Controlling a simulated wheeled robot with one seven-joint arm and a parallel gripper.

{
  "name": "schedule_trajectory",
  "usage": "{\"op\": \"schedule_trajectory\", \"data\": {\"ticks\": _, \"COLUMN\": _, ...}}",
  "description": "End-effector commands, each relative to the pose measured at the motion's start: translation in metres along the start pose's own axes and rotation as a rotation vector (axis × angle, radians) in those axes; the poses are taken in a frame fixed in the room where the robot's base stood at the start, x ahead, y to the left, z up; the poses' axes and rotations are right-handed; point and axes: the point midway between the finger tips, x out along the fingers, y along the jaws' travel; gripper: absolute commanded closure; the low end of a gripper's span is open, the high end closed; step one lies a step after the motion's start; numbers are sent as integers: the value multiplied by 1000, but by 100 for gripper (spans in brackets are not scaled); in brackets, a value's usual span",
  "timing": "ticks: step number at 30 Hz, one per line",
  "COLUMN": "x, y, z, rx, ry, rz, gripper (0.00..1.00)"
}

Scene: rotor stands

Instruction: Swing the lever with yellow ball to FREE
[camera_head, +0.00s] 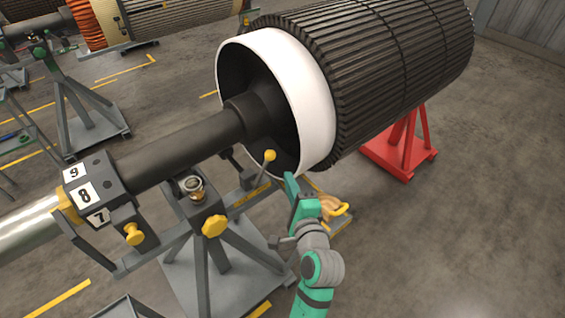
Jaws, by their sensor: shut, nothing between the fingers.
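The lever with the yellow ball (270,155) stands on the grey rotor stand, just in front of the rotor's white ring. Its thin rod slopes down and left from the ball toward the stand. My gripper (290,182) is at the end of the green and grey arm, below and to the right of the ball. It is shut and empty, and it looks apart from the lever. No FREE marking is readable in this view, and the lever's pivot is hard to make out.
The rotor's black shaft (190,148) runs above the grey stand (205,270), which has yellow knobs (214,225). The white ring (315,90) is close above my gripper. A red stand (402,150) is behind. Floor at the lower right is clear.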

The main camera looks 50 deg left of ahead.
Motion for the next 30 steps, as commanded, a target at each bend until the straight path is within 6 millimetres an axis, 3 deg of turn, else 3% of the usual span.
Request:
{"op": "schedule_trajectory", "data": {"ticks": 5, "x": 16, "y": -1, "z": 1, "rx": -2, "ry": -2, "rz": -1, "gripper": 100}}
{"op": "schedule_trajectory", "data": {"ticks": 18, "x": 85, "y": 0, "z": 0, "rx": -1, "ry": -1, "rz": -1, "gripper": 100}}
{"op": "schedule_trajectory", "data": {"ticks": 30, "x": 99, "y": 0, "z": 0, "rx": -1, "ry": 1, "rz": -1, "gripper": 100}}
